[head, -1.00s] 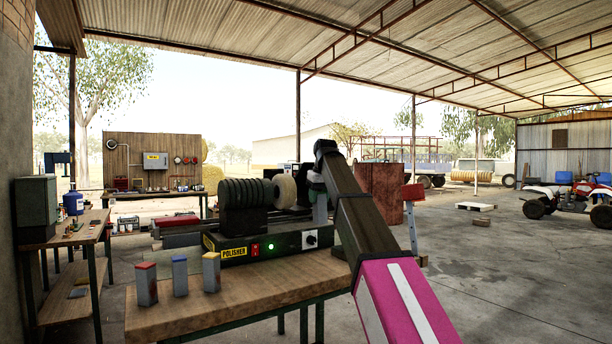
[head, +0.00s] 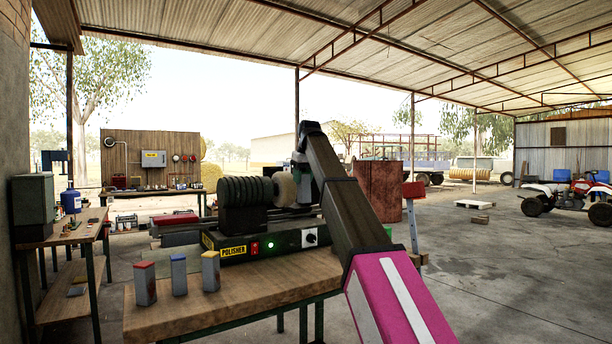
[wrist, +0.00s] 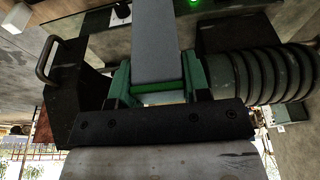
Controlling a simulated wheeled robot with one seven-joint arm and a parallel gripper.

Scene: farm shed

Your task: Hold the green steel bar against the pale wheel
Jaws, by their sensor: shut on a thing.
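The polisher (head: 270,247) stands on the wooden bench with its green light lit. My gripper (head: 303,178) is just right of the pale wheel in the head view, mostly behind my arm. In the wrist view its green fingers are shut on the green steel bar (wrist: 155,45), a grey bar with a green band at the gripper end. The bar's far end is out of the wrist picture. I cannot tell whether the bar touches the pale wheel.
Three grey bars with red (head: 145,284), blue (head: 179,275) and yellow (head: 210,271) tops stand on the bench (head: 240,290), left of my arm.

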